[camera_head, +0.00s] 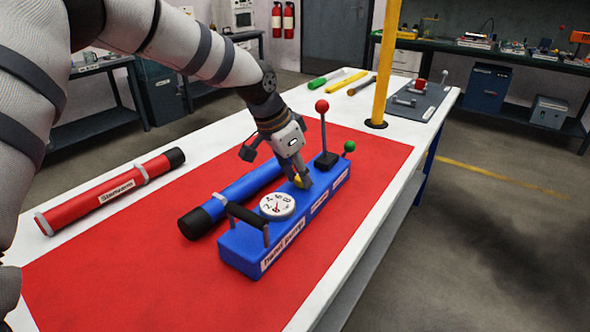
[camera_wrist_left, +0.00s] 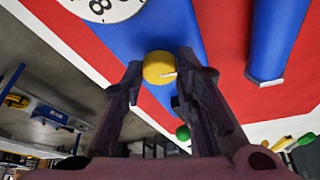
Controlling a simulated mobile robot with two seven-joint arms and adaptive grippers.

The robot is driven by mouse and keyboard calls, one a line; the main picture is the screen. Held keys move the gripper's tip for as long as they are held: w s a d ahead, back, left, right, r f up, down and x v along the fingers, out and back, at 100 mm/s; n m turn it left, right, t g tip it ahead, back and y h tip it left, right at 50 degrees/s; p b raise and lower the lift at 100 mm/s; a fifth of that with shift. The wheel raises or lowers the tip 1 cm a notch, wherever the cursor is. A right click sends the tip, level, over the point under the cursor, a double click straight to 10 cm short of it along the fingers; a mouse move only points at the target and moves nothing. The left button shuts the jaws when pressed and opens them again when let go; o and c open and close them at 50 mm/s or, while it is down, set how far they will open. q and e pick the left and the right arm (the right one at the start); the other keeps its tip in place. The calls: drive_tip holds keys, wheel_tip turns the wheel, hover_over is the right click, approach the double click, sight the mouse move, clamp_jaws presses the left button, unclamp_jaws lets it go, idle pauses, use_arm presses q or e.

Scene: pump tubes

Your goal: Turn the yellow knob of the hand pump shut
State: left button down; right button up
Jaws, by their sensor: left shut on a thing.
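The blue hand pump (camera_head: 270,238) lies on the red mat. It has a round white gauge (camera_head: 277,205), a black handle and a lever with a red ball (camera_head: 322,106). My left gripper (camera_head: 301,182) reaches down onto the pump between gauge and lever. Its fingers mostly hide the yellow knob (camera_head: 299,181) in the head view. In the left wrist view the yellow knob (camera_wrist_left: 158,68) sits between the two fingertips of the left gripper (camera_wrist_left: 157,80), which is shut on it. A white mark shows on the knob. My right gripper is not in view.
A blue tube (camera_head: 233,200) lies just behind the pump, and a red tube (camera_head: 112,190) lies at the left. A yellow post (camera_head: 385,65) and a green ball (camera_head: 349,147) stand right of the lever. The mat (camera_head: 150,270) is bare in front.

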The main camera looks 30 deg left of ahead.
sight(304, 203)
use_arm(q)
drive_tip(key=n, duration=0.2)
drive_tip(key=n+y, duration=0.2)
drive_tip(key=n, duration=0.1)
drive_tip(key=shift+d+n+t, duration=0.25)
drive_tip(key=shift+n+t, duration=0.05)
drive_tip(key=n+y, duration=0.1)
drive_tip(key=n, duration=0.1)
drive_tip(key=n+y, duration=0.1)
drive_tip(key=n, duration=0.2)
drive_tip(key=shift+d+n, duration=0.2)
drive_tip(key=shift+n, duration=0.1)
drive_tip(key=shift+n+g, duration=0.3)
drive_tip(key=shift+g, duration=0.1)
drive_tip(key=c, duration=1.2)
unclamp_jaws()
drive_tip(key=shift+c, duration=0.2)
drive_tip(key=v, duration=1.2)
drive_tip(key=shift+d, duration=0.25)
